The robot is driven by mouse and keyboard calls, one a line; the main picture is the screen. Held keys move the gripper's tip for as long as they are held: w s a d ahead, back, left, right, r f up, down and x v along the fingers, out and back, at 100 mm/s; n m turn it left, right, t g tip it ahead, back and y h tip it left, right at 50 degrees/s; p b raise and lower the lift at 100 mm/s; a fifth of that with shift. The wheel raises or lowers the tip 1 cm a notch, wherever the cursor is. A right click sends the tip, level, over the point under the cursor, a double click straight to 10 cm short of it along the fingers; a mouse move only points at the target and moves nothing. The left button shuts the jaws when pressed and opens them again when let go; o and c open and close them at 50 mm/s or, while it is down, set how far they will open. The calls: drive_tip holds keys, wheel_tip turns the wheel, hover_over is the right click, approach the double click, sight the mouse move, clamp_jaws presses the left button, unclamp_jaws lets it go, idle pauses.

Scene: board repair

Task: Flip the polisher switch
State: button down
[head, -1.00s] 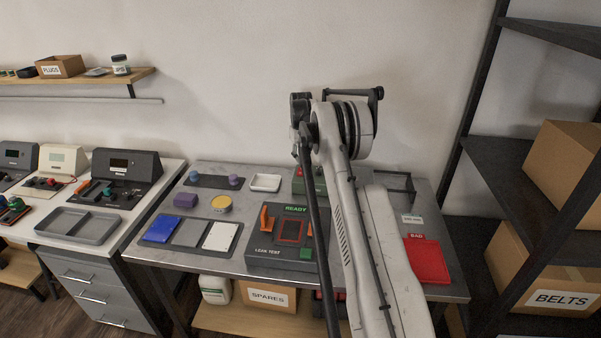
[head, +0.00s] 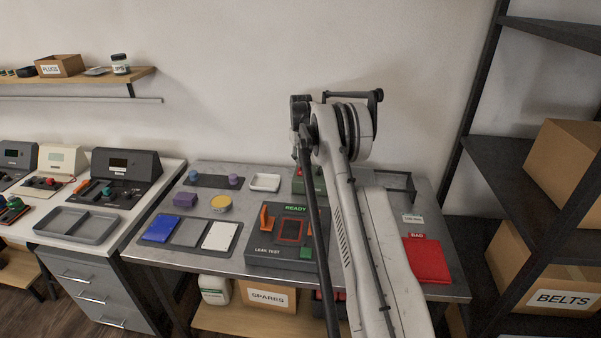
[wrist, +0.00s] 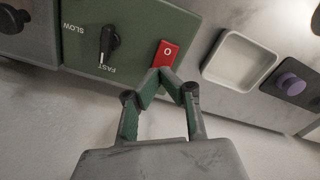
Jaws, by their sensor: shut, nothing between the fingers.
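The polisher's green panel (wrist: 135,18) fills the upper left of the wrist view; its green housing (head: 299,186) shows in the head view, partly hidden behind my arm. A red rocker switch (wrist: 169,50) marked "O" sits on the panel, beside a black knob (wrist: 108,42) between the words SLOW and FAST. My gripper (wrist: 160,73) is shut and empty. Its green fingertips meet at the lower edge of the switch and overlap it in the picture; I cannot tell whether they touch it. The head view does not show the fingertips.
A white tray (wrist: 238,62) lies right of the panel in the wrist view, with a purple knob (wrist: 291,84) beyond it. In the head view, the leak tester (head: 282,255) stands at the front of the metal bench and a red bin (head: 427,262) at its right.

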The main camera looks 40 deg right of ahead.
drive_tip(key=shift+f+b, duration=0.45)
drive_tip(key=shift+f, duration=0.35)
idle(0.4)
drive_tip(key=shift+r+p, duration=1)
drive_tip(key=shift+r, duration=2.55)
